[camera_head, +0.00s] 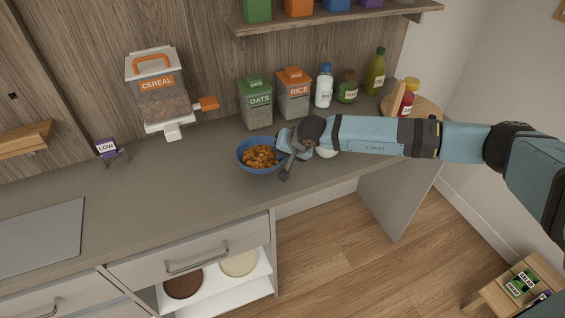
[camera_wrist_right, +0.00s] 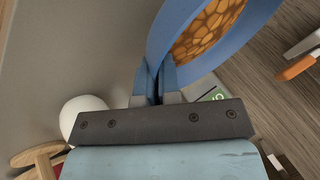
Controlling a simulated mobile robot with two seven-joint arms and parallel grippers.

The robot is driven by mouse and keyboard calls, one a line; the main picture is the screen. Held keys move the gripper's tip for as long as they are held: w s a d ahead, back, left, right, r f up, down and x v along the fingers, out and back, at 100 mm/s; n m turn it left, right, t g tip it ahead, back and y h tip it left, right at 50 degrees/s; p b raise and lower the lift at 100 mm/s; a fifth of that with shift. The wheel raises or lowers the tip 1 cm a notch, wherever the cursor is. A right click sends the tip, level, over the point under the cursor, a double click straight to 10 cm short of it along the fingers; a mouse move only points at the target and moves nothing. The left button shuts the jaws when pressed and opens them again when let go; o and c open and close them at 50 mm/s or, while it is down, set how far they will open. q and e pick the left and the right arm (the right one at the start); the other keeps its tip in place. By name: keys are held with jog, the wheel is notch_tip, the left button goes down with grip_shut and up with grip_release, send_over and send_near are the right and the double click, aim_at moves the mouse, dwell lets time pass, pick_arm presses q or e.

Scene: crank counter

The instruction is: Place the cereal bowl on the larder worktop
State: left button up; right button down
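The cereal bowl (camera_head: 263,171) is blue and full of orange-brown cereal. The fingers hide a small part of the rim. No label marks this worktop as the larder one. My left gripper is not in view.
OATS (camera_head: 256,103) and RICE (camera_head: 294,95) canisters and several bottles line the back. A white round item (camera_head: 326,152) is beside my gripper. The worktop's left-middle is clear.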

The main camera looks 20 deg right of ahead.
notch_tip(320, 180, down, 4)
jog(key=shift+f, duration=0.2)
jog(key=c, duration=1.7)
grip_release()
jog(key=shift+f, duration=0.15)
jog(key=o, duration=0.4)
